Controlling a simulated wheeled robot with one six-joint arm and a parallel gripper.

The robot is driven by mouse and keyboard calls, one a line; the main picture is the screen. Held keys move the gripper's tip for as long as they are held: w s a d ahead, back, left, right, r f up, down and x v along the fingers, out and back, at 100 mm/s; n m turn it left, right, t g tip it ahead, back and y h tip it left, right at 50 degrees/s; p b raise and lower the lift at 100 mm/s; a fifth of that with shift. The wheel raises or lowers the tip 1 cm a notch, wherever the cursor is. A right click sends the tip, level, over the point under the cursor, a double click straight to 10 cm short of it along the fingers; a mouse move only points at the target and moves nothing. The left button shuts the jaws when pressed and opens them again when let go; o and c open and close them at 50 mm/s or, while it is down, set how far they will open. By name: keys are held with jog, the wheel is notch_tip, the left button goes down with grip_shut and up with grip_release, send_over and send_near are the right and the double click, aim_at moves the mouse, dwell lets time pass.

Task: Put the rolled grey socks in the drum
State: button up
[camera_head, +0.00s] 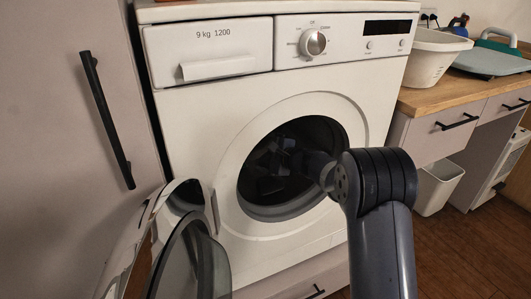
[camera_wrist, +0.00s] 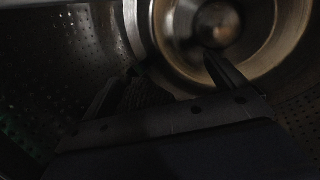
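The drum (camera_head: 262,190) of the white washing machine is dark inside, and its round opening is uncovered. My arm reaches through the opening, and my gripper (camera_head: 275,168) is inside the drum, dim in the head view. The perforated drum wall (camera_wrist: 85,45) and a shiny round centre piece of the drum's back show beyond the fingers.
The washer's round door (camera_head: 190,262) stands open at the lower left. A tall cabinet (camera_head: 60,180) with a black handle is at the left. A wooden counter (camera_head: 440,98) at the right holds a white basin (camera_head: 432,58). A white bin (camera_head: 437,188) stands below it.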

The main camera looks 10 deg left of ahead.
jog(key=shift+o, duration=0.7)
jog(key=v, duration=1.1)
jog(key=shift+p, duration=0.45)
jog(key=shift+w+a, duration=0.1)
jog(key=shift+a, duration=0.05)
jog(key=b+x, duration=0.1)
jog(key=x, duration=0.9)
jog(key=shift+w+a+f, duration=0.15)
jog(key=shift+a+f, duration=0.05)
jog(key=shift+s+d+r, duration=0.25)
jog(key=shift+s+d, duration=0.2)
jog(key=shift+s, duration=0.25)
jog(key=shift+s+d+r, duration=0.2)
jog(key=shift+s+d, duration=0.3)
jog(key=shift+s, duration=0.2)
